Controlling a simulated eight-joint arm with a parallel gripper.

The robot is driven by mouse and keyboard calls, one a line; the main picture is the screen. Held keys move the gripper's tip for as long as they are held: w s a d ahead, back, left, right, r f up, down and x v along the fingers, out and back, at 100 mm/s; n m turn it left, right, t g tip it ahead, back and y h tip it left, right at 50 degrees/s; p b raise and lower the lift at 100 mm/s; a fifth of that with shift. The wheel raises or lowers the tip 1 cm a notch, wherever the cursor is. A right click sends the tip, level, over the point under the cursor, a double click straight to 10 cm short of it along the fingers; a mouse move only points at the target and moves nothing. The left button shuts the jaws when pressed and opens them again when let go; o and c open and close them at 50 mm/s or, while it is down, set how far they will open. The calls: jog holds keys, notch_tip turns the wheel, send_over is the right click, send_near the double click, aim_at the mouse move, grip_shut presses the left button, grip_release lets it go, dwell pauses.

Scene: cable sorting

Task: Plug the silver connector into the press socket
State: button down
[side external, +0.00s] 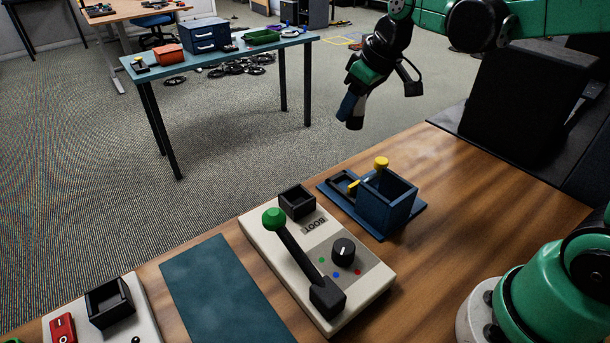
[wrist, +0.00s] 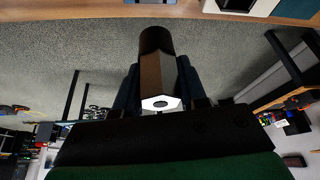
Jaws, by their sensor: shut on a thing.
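My gripper (side external: 353,104) is high in the air, beyond the far edge of the wooden table and above the floor. It is shut on the silver connector (wrist: 152,72), a faceted metallic body with a black cylindrical end, which shows between the dark fingers in the wrist view. In the side view the held connector is small and dark. A white unit with a green-knobbed lever (side external: 298,255) is on the table, with an open black square socket (side external: 297,203) at its far end. I cannot tell for sure that this is the press socket. The connector is well apart from it.
A blue holder (side external: 388,205) with a yellow-topped part (side external: 381,163) stands right of the lever unit. A second white unit with a black square socket (side external: 108,302) and red switch (side external: 62,328) is at lower left. A dark teal mat (side external: 225,290) lies between the units.

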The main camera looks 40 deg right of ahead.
jog(key=shift+r, duration=5.55)
jog(key=shift+s+a+f+n+y, duration=0.1)
jog(key=shift+a+f+n+y, duration=0.45)
jog(key=shift+a+f, duration=1.9)
jog(key=shift+s+a+f+n+y, duration=0.1)
jog(key=shift+a+f+n, duration=1.25)
jog(key=shift+f, duration=1.85)
jog(key=shift+s+a+f+n+y, duration=0.1)
jog(key=shift+a+f+n+y, duration=0.25)
jog(key=shift+a+f, duration=2.3)
jog(key=shift+d+f, duration=0.2)
jog(key=shift+f, duration=0.1)
jog(key=shift+f, duration=0.6)
jog(key=shift+f, duration=1.25)
